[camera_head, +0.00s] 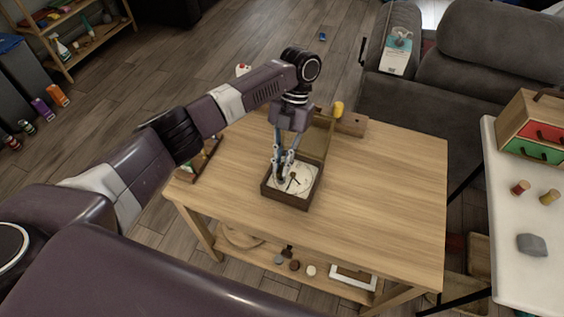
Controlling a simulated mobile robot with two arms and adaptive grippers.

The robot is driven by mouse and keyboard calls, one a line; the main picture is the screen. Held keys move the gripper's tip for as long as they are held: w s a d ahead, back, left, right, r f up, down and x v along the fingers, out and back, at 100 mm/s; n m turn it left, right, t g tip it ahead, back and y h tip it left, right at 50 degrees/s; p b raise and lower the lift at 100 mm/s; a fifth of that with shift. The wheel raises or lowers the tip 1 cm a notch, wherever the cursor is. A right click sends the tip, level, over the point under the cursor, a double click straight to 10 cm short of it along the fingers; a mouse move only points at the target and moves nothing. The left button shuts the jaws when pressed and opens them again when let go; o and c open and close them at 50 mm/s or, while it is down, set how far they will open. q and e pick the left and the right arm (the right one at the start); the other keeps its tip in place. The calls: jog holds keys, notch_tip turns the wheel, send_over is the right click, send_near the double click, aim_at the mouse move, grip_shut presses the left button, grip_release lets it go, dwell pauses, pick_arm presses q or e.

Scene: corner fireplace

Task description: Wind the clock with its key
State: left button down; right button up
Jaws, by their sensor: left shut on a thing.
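The clock (305,186) has a pale round face set in a square dark wooden box on the wooden table. Its lid (318,143) stands open at the back. Dark hands or a small dark part show at the middle of the face. My left gripper (283,175) points down over the left part of the face, with its fingertips close to it. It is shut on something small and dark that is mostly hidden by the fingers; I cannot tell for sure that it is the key. My right gripper is not in view.
The table (385,190) is clear to the right of the clock. A wooden block (352,124) and a yellow thing (338,108) are behind it. A dark wooden rack (205,160) is at the left edge. A white table (510,225) stands at right, a grey sofa (400,100) behind.

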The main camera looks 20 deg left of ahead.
pick_arm(q)
jog(key=shift+r+p, duration=1.7)
jog(key=shift+r, duration=0.45)
